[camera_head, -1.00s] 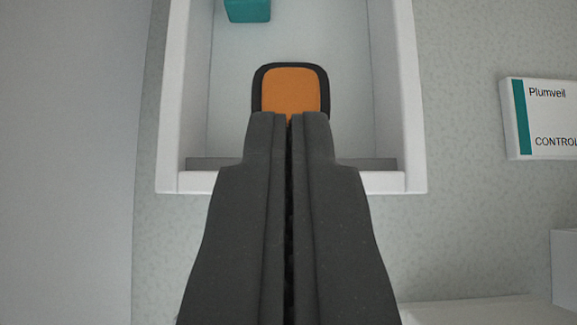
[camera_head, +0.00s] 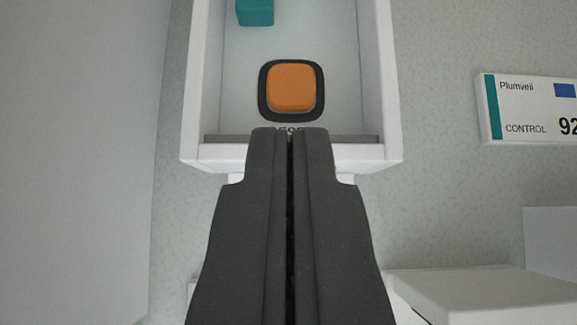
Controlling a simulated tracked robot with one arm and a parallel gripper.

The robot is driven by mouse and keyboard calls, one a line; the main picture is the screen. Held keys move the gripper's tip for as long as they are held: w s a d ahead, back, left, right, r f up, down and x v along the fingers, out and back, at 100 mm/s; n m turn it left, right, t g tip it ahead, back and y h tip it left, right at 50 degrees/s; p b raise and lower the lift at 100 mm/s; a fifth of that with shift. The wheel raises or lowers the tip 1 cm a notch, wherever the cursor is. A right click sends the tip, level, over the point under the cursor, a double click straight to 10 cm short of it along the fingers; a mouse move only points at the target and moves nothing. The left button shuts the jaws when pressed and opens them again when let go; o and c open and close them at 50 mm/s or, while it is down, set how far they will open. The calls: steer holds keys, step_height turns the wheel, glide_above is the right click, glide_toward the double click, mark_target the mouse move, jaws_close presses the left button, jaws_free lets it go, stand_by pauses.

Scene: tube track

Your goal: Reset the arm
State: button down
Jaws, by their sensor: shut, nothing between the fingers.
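My gripper (camera_head: 289,132) is dark grey and shut, with nothing between its fingers. Its tips overlap the near wall of a white open-topped tray or recess (camera_head: 191,110) in the picture. An orange square button (camera_head: 291,87) with a black surround sits inside the tray, just beyond the fingertips. The button is fully visible and apart from the fingertips in the picture.
A teal block (camera_head: 255,12) lies at the tray's far left, cut by the frame. A white label (camera_head: 530,108) reading "Plumveil CONTROL 92" is at right. Pale box shapes (camera_head: 490,292) stand at lower right. A plain grey surface (camera_head: 75,160) fills the left.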

steer(key=s+d+r+t, duration=0.15)
steer(key=s+r, duration=0.25)
steer(key=r, duration=0.8)
steer(key=s+r+t, duration=0.2)
steer(key=s+r, duration=0.1)
steer(key=r, duration=0.8)
steer(key=s+r+t, duration=0.2)
steer(key=s+r, duration=1.1)
steer(key=r, duration=0.4)
steer(key=shift+s+r+t, duration=0.2)
steer(key=shift+s+t, duration=0.15)
steer(key=shift+s, duration=0.05)
steer(key=shift+s+a, duration=0.1)
